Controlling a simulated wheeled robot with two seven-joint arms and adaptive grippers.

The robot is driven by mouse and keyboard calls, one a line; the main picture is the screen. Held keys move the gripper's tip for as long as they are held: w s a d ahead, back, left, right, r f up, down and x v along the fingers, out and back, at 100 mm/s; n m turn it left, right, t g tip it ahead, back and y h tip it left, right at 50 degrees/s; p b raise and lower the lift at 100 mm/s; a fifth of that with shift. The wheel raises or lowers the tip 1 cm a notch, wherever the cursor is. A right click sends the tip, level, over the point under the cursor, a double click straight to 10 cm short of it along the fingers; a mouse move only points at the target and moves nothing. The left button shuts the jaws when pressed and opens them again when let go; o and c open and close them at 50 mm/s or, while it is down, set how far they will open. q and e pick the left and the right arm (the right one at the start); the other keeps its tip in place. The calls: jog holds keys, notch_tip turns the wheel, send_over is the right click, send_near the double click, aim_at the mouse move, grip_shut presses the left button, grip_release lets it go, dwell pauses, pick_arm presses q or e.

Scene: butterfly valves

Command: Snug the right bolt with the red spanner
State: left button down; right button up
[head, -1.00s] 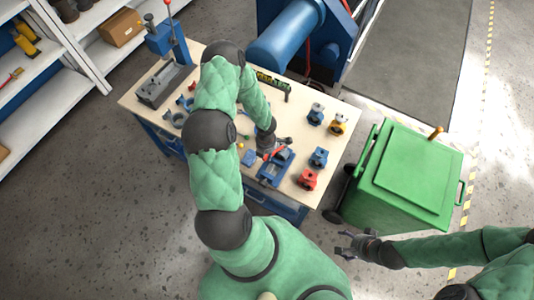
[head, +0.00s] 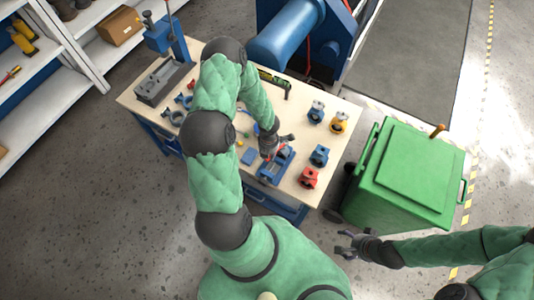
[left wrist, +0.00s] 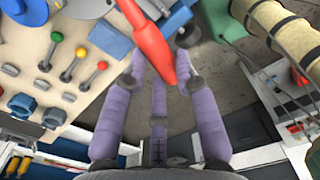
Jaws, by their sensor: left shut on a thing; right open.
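The red spanner (left wrist: 150,38) is in the left wrist view, with its tapered end between the purple fingers of my left gripper (left wrist: 161,62). Its other end runs up out of the frame. In the head view my left gripper (head: 277,147) is over the blue fixture (head: 272,173) near the bench's front edge. Small red parts of the spanner show beside it there. The right bolt cannot be made out, so I cannot tell whether the spanner is on it. My right gripper (head: 352,243) is open and empty, off the bench at the lower right.
On the wooden bench (head: 340,113), several blue, yellow and red valves stand right of the fixture. A blue pad (head: 249,157) lies left of it. A press (head: 165,75) stands at the far left. A green bin (head: 410,180) stands right of the bench.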

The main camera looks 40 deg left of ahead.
pick_arm(q)
jog(key=shift+w+d+r+n+b, duration=0.1)
jog(key=shift+w+d+n+b, duration=0.1)
jog(key=shift+d+n+b, duration=0.8)
jog(key=shift+w+d+n+b, duration=0.2)
jog(key=shift+d+n+b, duration=0.6)
jog(key=shift+n+b, duration=0.25)
jog(key=shift+s+d+r+p, duration=0.1)
jog(key=shift+s+r+p, duration=0.15)
jog(key=shift+r+p, duration=0.4)
jog(key=shift+r+p, duration=0.3)
jog(key=shift+p, duration=0.15)
notch_tip(320, 180, up, 5)
jog(key=p, duration=0.4)
jog(key=shift+p, duration=0.35)
